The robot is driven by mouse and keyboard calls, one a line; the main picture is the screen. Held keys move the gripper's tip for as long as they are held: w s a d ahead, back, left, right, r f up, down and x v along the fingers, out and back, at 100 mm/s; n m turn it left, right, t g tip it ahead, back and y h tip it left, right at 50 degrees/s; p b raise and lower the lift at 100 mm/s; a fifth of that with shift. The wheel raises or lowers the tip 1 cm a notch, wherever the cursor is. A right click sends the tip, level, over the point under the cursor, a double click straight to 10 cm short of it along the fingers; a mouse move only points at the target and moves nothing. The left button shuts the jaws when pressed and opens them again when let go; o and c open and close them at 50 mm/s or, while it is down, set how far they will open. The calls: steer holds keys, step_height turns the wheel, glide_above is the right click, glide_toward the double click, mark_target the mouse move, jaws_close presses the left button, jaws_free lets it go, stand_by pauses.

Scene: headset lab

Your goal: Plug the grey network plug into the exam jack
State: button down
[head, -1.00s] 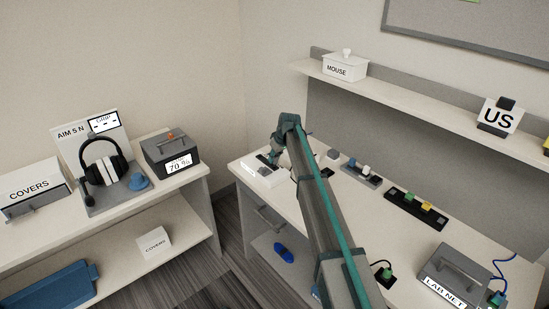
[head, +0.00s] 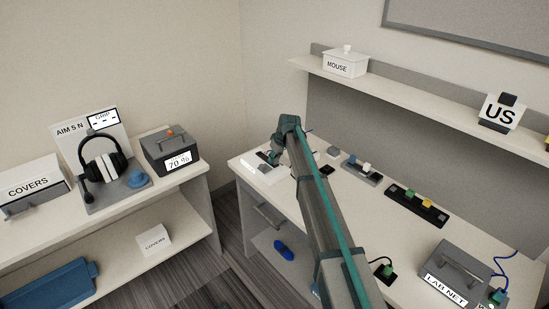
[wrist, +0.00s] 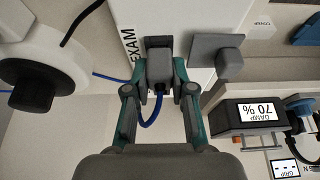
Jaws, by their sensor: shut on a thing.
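The grey network plug (wrist: 159,68) is between the fingertips of my gripper (wrist: 159,84), which is shut on it. A blue cable (wrist: 150,118) loops from its near end. The plug points at the dark exam jack (wrist: 158,42) on the white box marked EXAM (wrist: 187,20). Plug and jack overlap in the wrist view, so I cannot tell how far the plug is in. In the head view my gripper (head: 274,160) is at the white box (head: 260,175) on the bench's left end, with the plug hidden.
A grey plate with a raised block (wrist: 217,58) sits right of the jack. A white and black round object (wrist: 38,72) is at left in the wrist view. The LAB NET box (head: 455,270) stands far right on the bench. A headset (head: 103,160) stands on the left bench.

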steer(key=c, duration=0.9)
jaws_free()
steer(key=shift+r, duration=0.1)
steer(key=v, duration=1.1)
steer(key=shift+s+d+r, duration=0.15)
steer(key=shift+d+r, duration=0.05)
steer(key=shift+r, duration=0.15)
